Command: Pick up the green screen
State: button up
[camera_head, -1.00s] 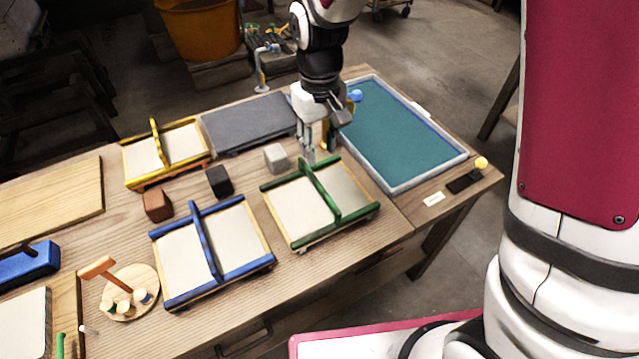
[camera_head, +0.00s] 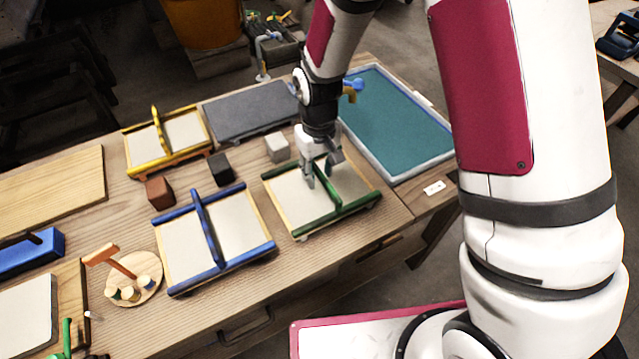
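The green screen (camera_head: 291,203) is a pale panel with green end bars and a raised green bar across its middle. It lies on the wooden table, right of the blue screen. My gripper (camera_head: 320,180) is over it, fingers pointing down and apart, close to the raised green bar. Nothing shows held between the fingers. I cannot tell whether a finger touches the bar, and the gripper hides part of the bar's far end.
A blue screen (camera_head: 178,246) lies to the left and a yellow screen (camera_head: 186,134) behind it. A grey block (camera_head: 277,147), a black block (camera_head: 220,167) and a brown block (camera_head: 160,192) stand nearby. A teal-floored tray (camera_head: 392,122) is at the right.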

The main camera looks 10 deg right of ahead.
grip_shut()
jog(key=shift+r, duration=0.1)
